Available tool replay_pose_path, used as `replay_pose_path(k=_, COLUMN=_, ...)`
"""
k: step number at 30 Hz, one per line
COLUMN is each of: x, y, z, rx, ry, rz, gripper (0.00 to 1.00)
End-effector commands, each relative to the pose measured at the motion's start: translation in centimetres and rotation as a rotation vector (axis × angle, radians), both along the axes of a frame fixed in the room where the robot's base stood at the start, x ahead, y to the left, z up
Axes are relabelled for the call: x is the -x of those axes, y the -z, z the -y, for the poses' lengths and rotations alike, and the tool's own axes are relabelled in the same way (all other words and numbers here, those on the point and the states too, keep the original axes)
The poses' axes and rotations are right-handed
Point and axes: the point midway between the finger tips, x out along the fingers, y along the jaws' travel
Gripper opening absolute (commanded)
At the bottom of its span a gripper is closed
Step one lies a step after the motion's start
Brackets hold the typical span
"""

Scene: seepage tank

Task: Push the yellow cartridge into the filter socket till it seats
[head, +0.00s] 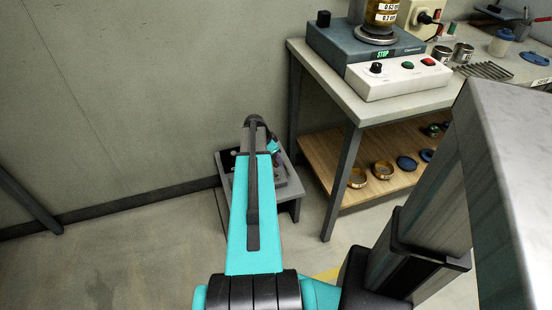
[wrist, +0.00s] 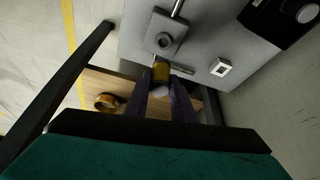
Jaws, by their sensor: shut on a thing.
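In the wrist view, the yellow cartridge (wrist: 161,73) sits between the dark fingers of my gripper (wrist: 162,88), which is shut on it. A pale end of the cartridge shows between the fingers. Just above it in the picture is a grey square block with a round dark opening, which looks like the filter socket (wrist: 155,46). The cartridge lies beside this opening and does not appear to be inside it; I cannot tell whether they touch. In the head view, my arm hides the gripper, cartridge and socket.
In the wrist view, a metal rod (wrist: 182,71) is close beside the cartridge, and a white-framed fitting (wrist: 221,67) is to the right. In the head view, a low grey stand (head: 286,190) is behind my arm, left of a bench (head: 430,104).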

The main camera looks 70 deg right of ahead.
Motion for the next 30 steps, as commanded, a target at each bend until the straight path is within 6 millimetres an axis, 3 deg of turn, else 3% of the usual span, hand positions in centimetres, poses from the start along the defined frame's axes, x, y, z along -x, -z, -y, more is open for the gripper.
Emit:
replay_pose_path(k=11, x=-0.1, y=0.2, z=-0.1, rx=0.0, ry=-0.002, rz=-0.001, gripper=0.0)
replay_pose_path(k=30, x=-0.1, y=4.5, z=-0.1, rx=0.0, ry=-0.002, rz=-0.001, gripper=0.0)
